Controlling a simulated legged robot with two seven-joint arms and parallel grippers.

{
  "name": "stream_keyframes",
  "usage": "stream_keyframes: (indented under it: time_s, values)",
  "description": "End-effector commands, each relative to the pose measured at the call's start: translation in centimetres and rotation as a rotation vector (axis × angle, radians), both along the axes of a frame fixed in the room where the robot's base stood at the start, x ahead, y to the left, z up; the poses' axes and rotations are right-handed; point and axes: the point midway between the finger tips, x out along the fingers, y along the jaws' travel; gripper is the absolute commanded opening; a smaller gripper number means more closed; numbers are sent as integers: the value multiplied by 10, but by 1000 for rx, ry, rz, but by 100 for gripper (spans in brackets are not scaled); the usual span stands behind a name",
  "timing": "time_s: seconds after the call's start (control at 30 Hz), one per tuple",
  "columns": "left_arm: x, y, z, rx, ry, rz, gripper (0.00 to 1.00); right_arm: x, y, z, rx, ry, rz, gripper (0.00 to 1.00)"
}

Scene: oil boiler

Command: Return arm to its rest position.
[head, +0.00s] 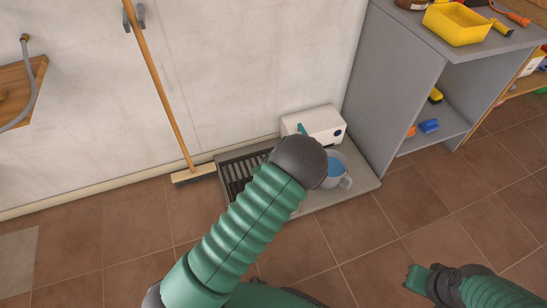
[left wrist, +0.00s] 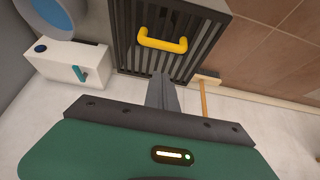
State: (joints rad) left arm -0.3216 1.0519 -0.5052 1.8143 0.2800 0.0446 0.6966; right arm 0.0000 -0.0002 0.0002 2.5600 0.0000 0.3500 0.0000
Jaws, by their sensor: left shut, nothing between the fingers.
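My left arm (head: 250,215) reaches forward from the bottom of the head view, green and ribbed with a dark rounded end. That end hides my left gripper there. In the left wrist view my left gripper (left wrist: 163,88) is shut and empty, its grey fingers together in front of a dark slatted grate (left wrist: 205,45) with a yellow handle (left wrist: 163,40). I cannot tell whether the fingers touch the grate. Part of my right arm (head: 485,288) shows at the lower right of the head view, with a green and dark end piece that I take as my right gripper (head: 420,280); its jaws are unclear.
A white box (head: 318,124) with a teal lever and a jug (head: 338,172) with blue inside stand by the grate. A broom (head: 165,95) leans on the wall. A grey shelf unit (head: 395,80) stands right, a yellow bin (head: 456,23) on top. The tiled floor is clear.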

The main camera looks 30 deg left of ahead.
Motion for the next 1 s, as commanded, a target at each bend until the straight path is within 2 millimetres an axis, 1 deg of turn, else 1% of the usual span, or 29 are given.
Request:
stream_keyframes:
  time_s: [0.17,0.27,0.37,0.4,0.5,0.53,0.6,0.7,0.87,0.9,1.0]
  values:
    - [-3,-3,4,-9,5,-5,0,0,0,0,0,0,0,0]
    - [-18,-17,23,-55,40,-42,0,0,0,0,0,1,0,0]
    - [-49,-46,59,-133,98,-153,0,0,0,0,0,0,0,0]
    - [-64,-59,74,-160,122,-219,0,0,0,0,0,0,0,0]
    - [-98,-87,109,-198,164,-381,0,0,0,0,0,0,0,0]
    - [-108,-93,117,-202,173,-428,0,0,0,0,0,0,0,0]
    - [-130,-105,135,-203,191,-530,0,0,0,0,0,0,0,0]
    - [-160,-118,156,-187,213,-666,0,0,0,0,0,0,0,0]
    - [-206,-128,178,-123,251,-868,0,0,0,0,0,0,0,0]
    - [-203,-127,206,-128,253,-861,0,-1,0,29,0,2,0,0]
    - [-202,-127,236,-130,254,-858,0,1,0,61,0,-1,0,0]
